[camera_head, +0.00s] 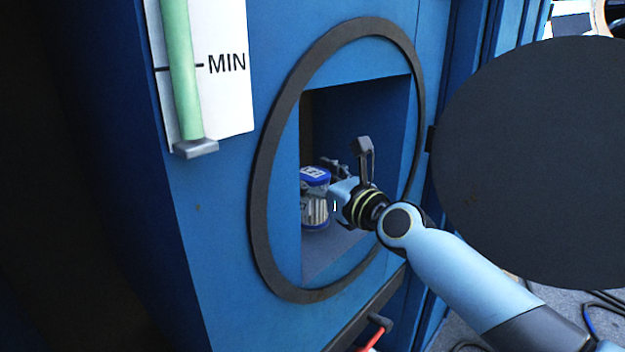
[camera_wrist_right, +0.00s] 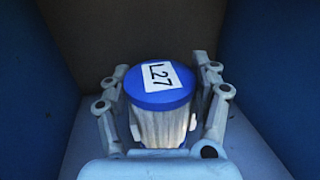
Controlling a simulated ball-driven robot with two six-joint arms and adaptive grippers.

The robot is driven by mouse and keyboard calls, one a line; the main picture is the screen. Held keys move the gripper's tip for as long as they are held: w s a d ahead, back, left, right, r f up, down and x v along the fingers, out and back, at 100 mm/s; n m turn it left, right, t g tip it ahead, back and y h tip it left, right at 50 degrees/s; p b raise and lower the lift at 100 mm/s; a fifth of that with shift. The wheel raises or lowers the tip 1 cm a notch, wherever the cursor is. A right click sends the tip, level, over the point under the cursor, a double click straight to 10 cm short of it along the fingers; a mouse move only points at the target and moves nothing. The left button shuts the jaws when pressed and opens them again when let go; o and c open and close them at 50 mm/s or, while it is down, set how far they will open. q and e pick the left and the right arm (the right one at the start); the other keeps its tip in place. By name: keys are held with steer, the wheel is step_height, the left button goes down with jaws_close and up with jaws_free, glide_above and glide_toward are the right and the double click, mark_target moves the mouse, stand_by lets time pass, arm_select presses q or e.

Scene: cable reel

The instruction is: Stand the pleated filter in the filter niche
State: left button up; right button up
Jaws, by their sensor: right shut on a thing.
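The pleated filter (camera_head: 315,208) is a pale, ribbed cylinder with a blue cap. It stands upright inside the square filter niche (camera_head: 355,110) in the blue cabinet. In the right wrist view the filter (camera_wrist_right: 160,125) shows its blue cap with a white label reading L27. My right gripper (camera_head: 328,190) reaches into the niche and is shut on the filter. In the right wrist view the fingers (camera_wrist_right: 162,122) lie on both sides of its body. The filter's base looks at or near the niche floor; contact is hard to tell. My left gripper is not in view.
A dark ring (camera_head: 268,190) frames the niche opening. A round dark cover (camera_head: 535,160) stands open at the right. A gauge with a green tube and a MIN mark (camera_head: 225,65) is at the upper left. A red-handled thing (camera_head: 378,325) sits below the opening.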

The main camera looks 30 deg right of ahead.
steer(key=o, duration=1.1)
steer(key=shift+f, duration=0.2)
steer(key=o, duration=0.5)
steer(key=shift+r, duration=0.2)
steer(key=shift+s, duration=0.3)
steer(key=s+d+p, duration=0.1)
steer(key=s, duration=1)
steer(key=shift+s+d, duration=0.2)
steer(key=shift+d, duration=0.1)
